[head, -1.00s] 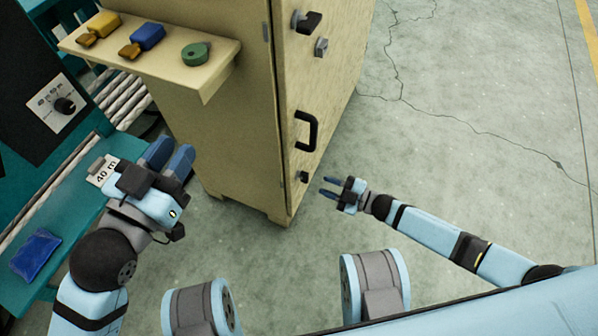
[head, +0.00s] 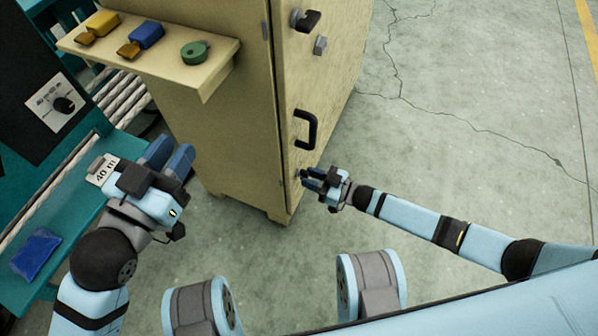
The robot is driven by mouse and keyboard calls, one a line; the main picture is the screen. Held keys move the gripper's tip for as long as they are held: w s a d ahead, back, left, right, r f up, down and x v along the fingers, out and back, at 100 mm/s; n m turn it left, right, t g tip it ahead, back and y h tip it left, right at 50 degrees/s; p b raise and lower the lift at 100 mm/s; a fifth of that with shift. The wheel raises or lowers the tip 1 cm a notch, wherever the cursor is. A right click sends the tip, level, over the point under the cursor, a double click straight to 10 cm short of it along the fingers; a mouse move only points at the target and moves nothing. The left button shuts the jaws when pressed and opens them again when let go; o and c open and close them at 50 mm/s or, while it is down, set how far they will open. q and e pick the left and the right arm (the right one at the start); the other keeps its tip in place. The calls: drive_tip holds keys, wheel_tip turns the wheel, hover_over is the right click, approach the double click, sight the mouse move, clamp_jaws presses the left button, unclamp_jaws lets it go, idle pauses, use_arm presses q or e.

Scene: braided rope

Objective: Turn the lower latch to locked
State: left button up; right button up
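The lower latch (head: 299,174) is a small part low on the front of the beige cabinet (head: 330,80), below the black handle. It is mostly hidden by my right gripper (head: 304,178), so I cannot tell how it is turned. The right gripper's fingers point left at the cabinet front, slightly apart, right at the latch. I cannot tell whether they touch it. My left gripper (head: 172,155) is empty, with its fingers apart, left of the cabinet and above the teal bench.
The black handle (head: 310,130), a small grey fitting (head: 320,45) and an upper black latch (head: 308,20) are on the cabinet front. A side shelf (head: 215,85) holds a green tape roll (head: 194,53) and several small items. Floor to the right is clear.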

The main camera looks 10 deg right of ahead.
clamp_jaws()
drive_tip(key=shift+n, duration=2)
drive_tip(key=shift+n+b, duration=0.65)
drive_tip(key=shift+n, duration=1.35)
